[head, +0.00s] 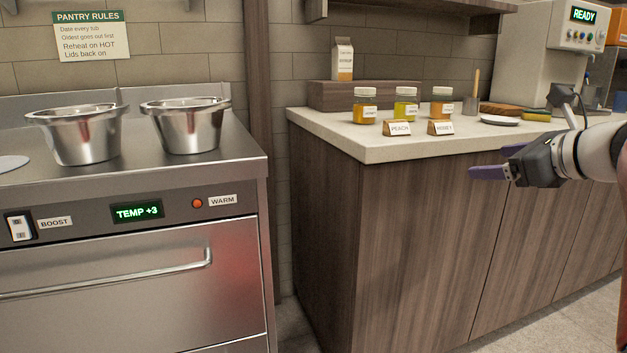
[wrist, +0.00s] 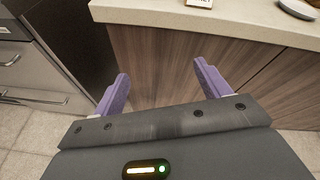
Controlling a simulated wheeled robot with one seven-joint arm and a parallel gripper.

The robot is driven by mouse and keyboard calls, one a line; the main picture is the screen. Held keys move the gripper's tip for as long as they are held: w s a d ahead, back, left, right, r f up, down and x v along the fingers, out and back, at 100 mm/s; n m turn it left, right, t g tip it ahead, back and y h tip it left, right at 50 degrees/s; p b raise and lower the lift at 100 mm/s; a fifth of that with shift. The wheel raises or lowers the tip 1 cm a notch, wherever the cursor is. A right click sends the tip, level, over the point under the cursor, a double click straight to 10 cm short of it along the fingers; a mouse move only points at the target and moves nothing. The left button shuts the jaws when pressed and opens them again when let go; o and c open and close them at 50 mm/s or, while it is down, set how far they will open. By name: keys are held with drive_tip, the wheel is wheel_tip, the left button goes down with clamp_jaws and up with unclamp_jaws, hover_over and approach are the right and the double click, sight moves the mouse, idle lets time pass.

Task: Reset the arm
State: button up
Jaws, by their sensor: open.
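My gripper (head: 490,162) is at the right of the head view, in front of the wooden cabinet and near the counter's front edge. Its two purple fingers are apart with nothing between them. The wrist view also shows the open gripper (wrist: 160,85), with the cabinet front (wrist: 155,60) and a bit of floor beyond the fingers. My arm comes in from the right edge of the head view.
The pale counter (head: 350,140) holds several jars, a peach label card (head: 400,128), another card (head: 441,128) and a small plate (head: 500,120). Two steel wells (head: 85,140) (head: 187,130) stand on the steel unit (head: 130,180) at left. Space before the cabinet looks clear.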

drive_tip(key=s+a+f+n+g+h+p, duration=0.1)
drive_tip(key=s+a+f+n+g, duration=0.2)
drive_tip(key=s+a+f+n, duration=0.3)
drive_tip(key=s+a+f+n+g+h+p, duration=0.1)
drive_tip(key=s+a+f+n+g, duration=0.1)
drive_tip(key=s+a+f+n, duration=0.45)
drive_tip(key=s+a+f+n+g+h+p, duration=0.2)
drive_tip(key=s+f+n, duration=0.8)
drive_tip(key=n, duration=0.5)
drive_tip(key=shift+s+a+f+h, duration=0.3)
drive_tip(key=shift+s+a+h, duration=0.35)
drive_tip(key=shift+a, duration=0.4)
